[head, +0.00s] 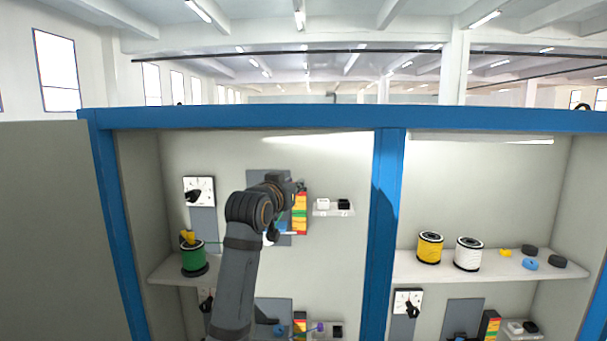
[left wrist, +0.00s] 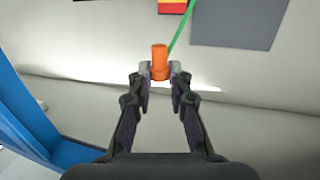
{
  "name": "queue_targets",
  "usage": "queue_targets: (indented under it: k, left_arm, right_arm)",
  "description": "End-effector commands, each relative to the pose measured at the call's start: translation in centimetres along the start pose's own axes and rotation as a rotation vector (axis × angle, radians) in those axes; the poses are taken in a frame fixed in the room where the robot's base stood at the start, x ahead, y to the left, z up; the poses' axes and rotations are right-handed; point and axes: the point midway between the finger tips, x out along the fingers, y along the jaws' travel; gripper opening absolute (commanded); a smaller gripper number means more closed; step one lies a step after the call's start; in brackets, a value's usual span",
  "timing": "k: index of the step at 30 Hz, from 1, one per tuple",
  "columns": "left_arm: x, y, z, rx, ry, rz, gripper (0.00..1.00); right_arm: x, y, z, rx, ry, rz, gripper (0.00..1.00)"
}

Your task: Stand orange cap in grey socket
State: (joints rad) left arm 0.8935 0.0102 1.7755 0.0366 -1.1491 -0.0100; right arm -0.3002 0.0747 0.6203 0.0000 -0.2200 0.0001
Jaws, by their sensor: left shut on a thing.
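An orange cap (left wrist: 159,60) is held upright in the picture between the fingertips of my left gripper (left wrist: 160,72) in the left wrist view. The fingers are shut on its lower part, and its upper part sticks out beyond them. In the head view my left arm reaches up in front of the left bay's back wall, and its fingertips and the cap are mostly hidden behind the arm. I cannot pick out the grey socket for certain in either view. My right gripper is in neither view.
A small ledge (head: 333,212) holds a white block (head: 322,203) and a black block (head: 344,204). A striped coloured strip (head: 301,213) is beside my arm. A green spool (head: 194,260) stands on the left shelf. A blue post (head: 385,220) divides the bays. A green cable (left wrist: 181,30) passes near the cap.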

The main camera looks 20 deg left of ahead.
Motion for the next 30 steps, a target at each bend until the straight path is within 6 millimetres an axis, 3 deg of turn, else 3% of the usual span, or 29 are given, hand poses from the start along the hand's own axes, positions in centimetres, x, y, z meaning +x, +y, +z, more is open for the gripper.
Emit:
queue_targets:
  k: [30]
  left_arm:
    - [-1.9, -9.3, 10.9, 0.003, -0.003, -0.001, 0.02]
  right_arm:
    - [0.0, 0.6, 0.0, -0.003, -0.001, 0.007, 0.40]
